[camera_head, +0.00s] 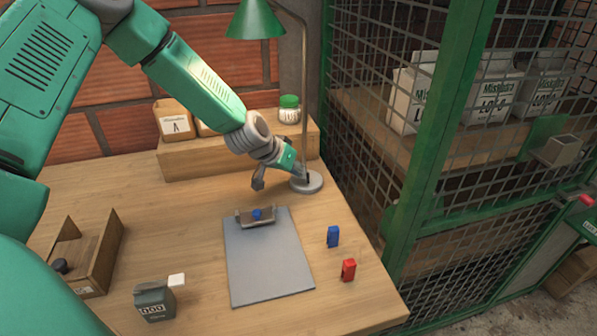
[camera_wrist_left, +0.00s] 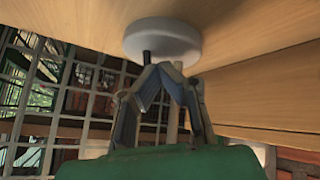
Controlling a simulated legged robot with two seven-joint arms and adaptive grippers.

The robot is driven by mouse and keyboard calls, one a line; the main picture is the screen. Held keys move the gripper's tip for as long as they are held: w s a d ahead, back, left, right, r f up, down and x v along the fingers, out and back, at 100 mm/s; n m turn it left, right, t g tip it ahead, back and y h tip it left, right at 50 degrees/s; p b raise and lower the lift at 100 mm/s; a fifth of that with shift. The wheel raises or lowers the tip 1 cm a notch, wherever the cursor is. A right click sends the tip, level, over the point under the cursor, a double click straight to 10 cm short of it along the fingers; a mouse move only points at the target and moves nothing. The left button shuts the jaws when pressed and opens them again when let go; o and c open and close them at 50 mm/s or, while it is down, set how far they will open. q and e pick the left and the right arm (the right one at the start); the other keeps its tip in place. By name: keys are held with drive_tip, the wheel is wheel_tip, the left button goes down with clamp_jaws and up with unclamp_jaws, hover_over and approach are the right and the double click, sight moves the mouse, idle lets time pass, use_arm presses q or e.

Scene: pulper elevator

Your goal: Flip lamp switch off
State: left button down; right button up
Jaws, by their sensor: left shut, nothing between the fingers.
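The lamp has a green shade (camera_head: 255,20) at the top, a thin bent pole (camera_head: 304,85) and a round grey base (camera_head: 313,187) on the table. The base also shows upside down in the left wrist view (camera_wrist_left: 162,38). A small dark peg (camera_wrist_left: 147,57), which may be the switch, stands out from the base there, beside the paler pole. My left gripper (camera_head: 302,174) is at the base, next to the pole. In the left wrist view its fingertips (camera_wrist_left: 165,68) meet close to the peg, with nothing between them. I cannot tell whether they touch it. My right gripper is not in view.
A clipboard (camera_head: 265,265), a blue block (camera_head: 333,236) and a red block (camera_head: 348,270) lie on the table (camera_head: 185,235). A wooden shelf (camera_head: 195,160) with a jar (camera_head: 289,110) stands behind. A green mesh cage (camera_head: 425,140) borders the right side.

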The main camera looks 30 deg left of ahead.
use_arm(q)
drive_tip(key=shift+s+d+t+y, duration=0.15)
drive_tip(key=shift+t+y, duration=0.15)
drive_tip(key=shift+d, duration=0.1)
drive_tip(key=shift+s, duration=0.1)
drive_tip(key=shift+f, duration=0.1)
idle(0.3)
drive_tip(key=shift+w+a+f, duration=0.3)
drive_tip(key=shift+w+a, duration=0.15)
drive_tip(key=shift+a, duration=0.1)
drive_tip(key=shift+a+r, duration=0.1)
drive_tip(key=shift+r, duration=0.05)
